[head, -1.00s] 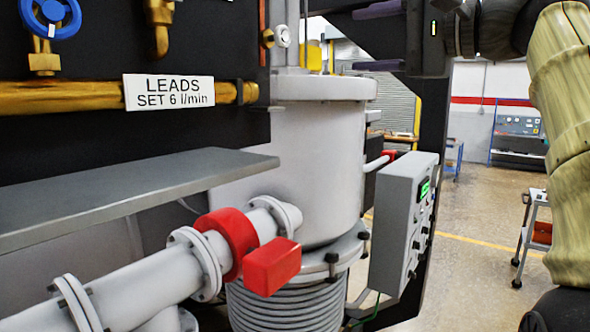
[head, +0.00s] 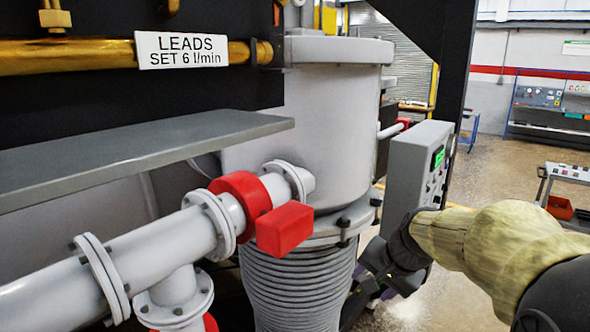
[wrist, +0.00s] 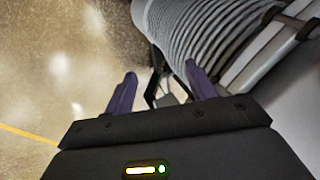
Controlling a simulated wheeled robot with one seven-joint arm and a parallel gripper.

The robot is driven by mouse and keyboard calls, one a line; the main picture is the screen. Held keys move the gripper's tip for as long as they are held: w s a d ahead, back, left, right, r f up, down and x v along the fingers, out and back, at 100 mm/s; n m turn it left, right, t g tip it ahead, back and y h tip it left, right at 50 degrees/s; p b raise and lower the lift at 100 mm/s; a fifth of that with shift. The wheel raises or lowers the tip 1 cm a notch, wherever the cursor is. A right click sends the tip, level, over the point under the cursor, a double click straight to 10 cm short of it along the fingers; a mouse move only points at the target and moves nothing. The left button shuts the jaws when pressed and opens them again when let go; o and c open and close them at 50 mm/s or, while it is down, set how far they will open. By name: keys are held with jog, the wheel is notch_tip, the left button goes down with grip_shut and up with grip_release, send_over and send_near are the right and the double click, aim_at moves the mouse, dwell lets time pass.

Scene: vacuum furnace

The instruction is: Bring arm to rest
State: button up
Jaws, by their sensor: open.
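My arm comes in from the right edge of the head view, in a pale yellowish sleeve. My gripper (head: 372,291) hangs low, beside the ribbed lower part of the furnace vessel and below the grey control box. In the wrist view my gripper (wrist: 161,88) shows two purple fingers spread apart with nothing between them. The ribbed bellows (wrist: 217,45) lies just beyond the right finger; I cannot tell the exact gap. In the head view the fingertips are partly hidden in shadow.
The grey control box (head: 413,175) with a green display stands above my gripper. A pipe (head: 150,252) with a red valve block (head: 285,229) runs at left, under a grey shelf (head: 130,150). A cart (head: 568,180) stands at right. Open floor (head: 505,170) lies between.

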jog(key=s+f+n+g+h, duration=0.2)
jog(key=s+f+n, duration=0.5)
jog(key=s+f, duration=0.7)
jog(key=shift+s+a+f+g, duration=0.25)
jog(key=shift+a+f+g, duration=0.1)
jog(key=shift+g, duration=0.15)
jog(key=shift+r, duration=0.1)
dwell(4.0)
